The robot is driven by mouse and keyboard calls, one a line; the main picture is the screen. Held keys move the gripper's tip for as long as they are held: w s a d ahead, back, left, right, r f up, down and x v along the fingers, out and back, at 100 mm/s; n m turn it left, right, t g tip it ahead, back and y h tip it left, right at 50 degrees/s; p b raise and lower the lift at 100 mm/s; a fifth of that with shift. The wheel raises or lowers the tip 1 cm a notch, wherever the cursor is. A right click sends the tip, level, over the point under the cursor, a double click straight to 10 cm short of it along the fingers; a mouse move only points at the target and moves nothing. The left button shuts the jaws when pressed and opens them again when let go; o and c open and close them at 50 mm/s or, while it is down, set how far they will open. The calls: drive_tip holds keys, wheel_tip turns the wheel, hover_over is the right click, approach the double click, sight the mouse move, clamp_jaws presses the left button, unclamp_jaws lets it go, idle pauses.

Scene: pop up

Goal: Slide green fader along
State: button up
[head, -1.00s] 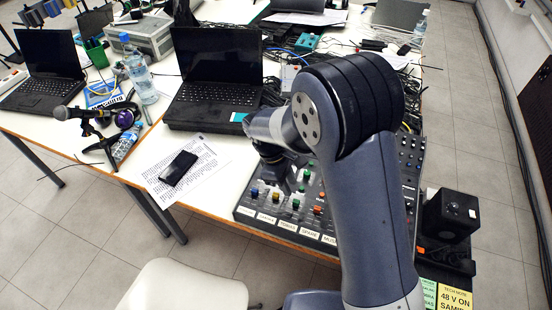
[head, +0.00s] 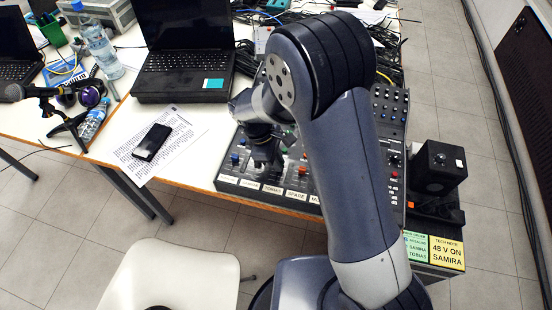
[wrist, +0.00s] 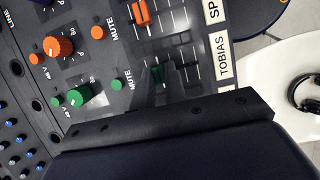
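The mixing desk (head: 228,172) lies at the front right of the table. In the wrist view, a small dark green fader cap (wrist: 156,73) sits in a slot in line with the TOBIAS label (wrist: 225,68). My gripper (head: 265,163) points down over the front part of the desk, above the TOBIAS strip. In the wrist view, my gripper's dark fingers (wrist: 170,82) are right at the green fader and partly cover it. I cannot tell whether they touch it or how far apart they are. In the head view the gripper hides the green fader.
An orange fader (wrist: 142,12) is in the neighbouring strip by the SPARE label. Green knobs (wrist: 79,95) and orange knobs (wrist: 58,47) stand nearby. A phone (head: 152,142) on paper and a laptop (head: 185,60) lie to the left. A white chair (head: 175,277) stands in front.

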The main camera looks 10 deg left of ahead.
sight(278, 181)
clamp_jaws()
drive_tip(key=shift+s+a, duration=0.15)
drive_tip(key=shift+s, duration=0.9)
drive_tip(key=shift+s+a, duration=0.15)
drive_tip(key=shift+s, duration=0.9)
drive_tip(key=o, duration=0.7)
unclamp_jaws()
drive_tip(key=v, duration=1)
drive_tip(key=shift+r, duration=0.4)
drive_tip(key=shift+f, duration=0.1)
